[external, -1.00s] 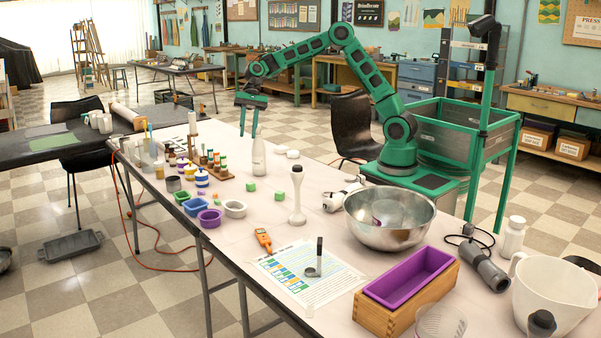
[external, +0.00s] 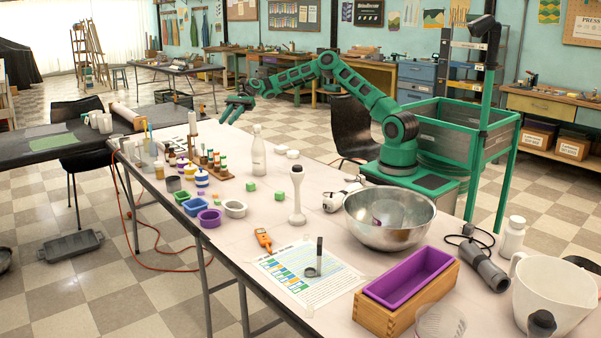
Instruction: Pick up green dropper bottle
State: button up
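Several small dropper bottles stand in a wooden rack (external: 216,174) toward the far left part of the long table. A small bottle with green on it (external: 223,161) stands at the rack's right end; it is too small to make out clearly. My gripper (external: 230,118) is above the table's far edge, up and beyond the rack and apart from the bottles. Its fingers look spread, with nothing visible between them.
Paint jars (external: 201,178) and coloured soap moulds (external: 195,206) are nearby on the left. Green cubes (external: 280,196), a white stick blender (external: 297,200) and a steel bowl (external: 389,229) stand farther right.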

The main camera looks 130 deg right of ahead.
send_near(222, 165)
jog(key=shift+w+a, duration=0.45)
jog(key=shift+w, duration=0.3)
jog(key=x, duration=1)
jog(key=shift+w+f, duration=0.25)
jog(key=shift+f, duration=0.25)
grip_shut()
